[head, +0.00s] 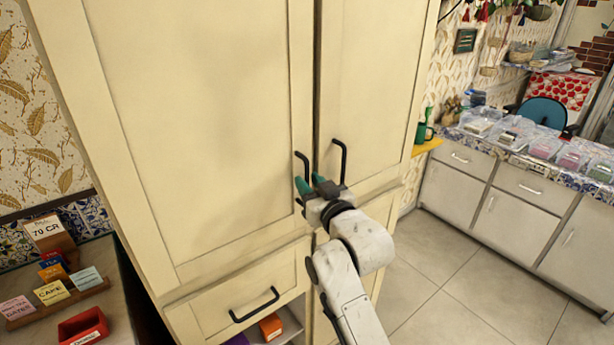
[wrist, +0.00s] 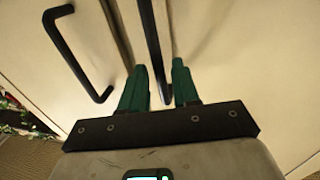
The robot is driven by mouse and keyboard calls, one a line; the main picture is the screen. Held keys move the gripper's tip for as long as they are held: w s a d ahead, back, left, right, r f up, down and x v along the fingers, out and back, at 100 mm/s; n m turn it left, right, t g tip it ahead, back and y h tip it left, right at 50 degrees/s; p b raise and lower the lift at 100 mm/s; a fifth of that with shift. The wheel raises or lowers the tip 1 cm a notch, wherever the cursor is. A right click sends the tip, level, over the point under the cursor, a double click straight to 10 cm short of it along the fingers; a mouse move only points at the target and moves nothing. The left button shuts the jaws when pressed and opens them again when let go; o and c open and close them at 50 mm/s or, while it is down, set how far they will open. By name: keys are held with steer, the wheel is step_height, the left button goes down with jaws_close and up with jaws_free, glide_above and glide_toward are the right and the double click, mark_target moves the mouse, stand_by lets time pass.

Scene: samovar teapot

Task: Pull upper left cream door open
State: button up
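The upper left cream door (head: 200,120) is shut, flush beside the upper right cream door (head: 372,85). Its black bar handle (head: 299,160) is near its right edge, with the lower part partly hidden by my gripper. My gripper (head: 312,184) has green fingers and is at this handle. In the wrist view the fingers (wrist: 160,85) stand apart on either side of a black handle (wrist: 152,45), with gaps visible beside it. The other door's handle (wrist: 75,55) is outside the fingers, at left there; it also shows in the head view (head: 342,160).
Below the door is a cream drawer (head: 215,312) with a black handle, above an open shelf holding an orange box (head: 271,326). A side counter (head: 110,300) with cards and a red tray is at lower left. Tiled floor (head: 470,300) is clear at right, before white cabinets (head: 500,215).

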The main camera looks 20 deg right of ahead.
steer(key=shift+w+a, duration=0.1)
steer(key=shift+w, duration=0.85)
steer(key=shift+c, duration=0.4)
jaws_close()
